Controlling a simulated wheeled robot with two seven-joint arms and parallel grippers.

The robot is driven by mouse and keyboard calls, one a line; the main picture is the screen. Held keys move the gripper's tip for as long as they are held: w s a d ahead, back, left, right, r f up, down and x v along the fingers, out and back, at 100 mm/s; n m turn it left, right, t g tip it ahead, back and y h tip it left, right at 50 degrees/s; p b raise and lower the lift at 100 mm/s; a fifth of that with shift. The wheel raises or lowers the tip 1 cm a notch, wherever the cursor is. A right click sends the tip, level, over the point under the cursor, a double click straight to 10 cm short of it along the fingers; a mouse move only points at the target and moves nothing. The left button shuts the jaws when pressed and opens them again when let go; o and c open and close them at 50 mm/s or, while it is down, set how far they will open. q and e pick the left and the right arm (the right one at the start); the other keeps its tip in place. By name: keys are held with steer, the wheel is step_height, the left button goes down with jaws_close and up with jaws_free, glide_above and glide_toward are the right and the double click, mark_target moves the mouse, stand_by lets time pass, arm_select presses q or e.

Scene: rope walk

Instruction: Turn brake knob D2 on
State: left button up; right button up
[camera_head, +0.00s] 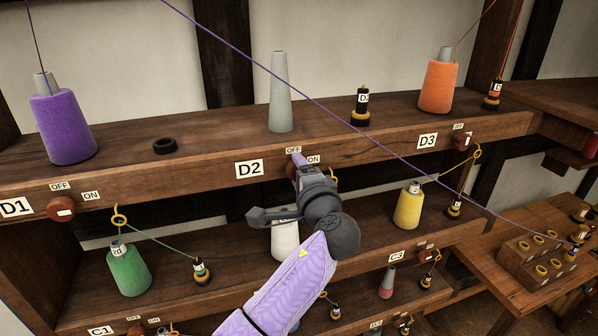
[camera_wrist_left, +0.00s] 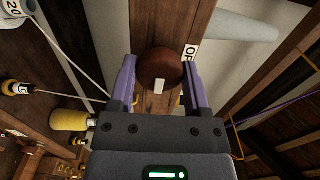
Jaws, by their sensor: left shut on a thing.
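Brake knob D2 is a dark red-brown round knob in the wrist view (camera_wrist_left: 160,66), with a white mark on its face. In the head view it sits on the front edge of the upper shelf, right of the D2 label (camera_head: 249,168), mostly hidden by my gripper. The OFF label (camera_head: 293,150) is above it and the ON label (camera_head: 313,160) to its upper right. My left gripper (camera_head: 297,162) is shut on the knob, one purple finger on each side, also in the wrist view (camera_wrist_left: 160,78).
A bare grey cone (camera_head: 280,95) stands above D2. Knob D1 (camera_head: 60,208) is at left, and knob D3 (camera_head: 462,142) at right. A purple spool (camera_head: 62,125) and an orange spool (camera_head: 438,85) stand on the shelf. A purple line (camera_head: 400,147) crosses in front, close to my gripper's right.

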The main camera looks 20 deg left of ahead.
stand_by(0.4)
arm_select(q)
steer(key=o, duration=1.3)
steer(key=shift+c, duration=0.2)
steer(key=shift+d, duration=0.1)
steer(key=b+v, duration=0.3)
steer(key=v, duration=0.7)
steer(key=shift+f, duration=0.1)
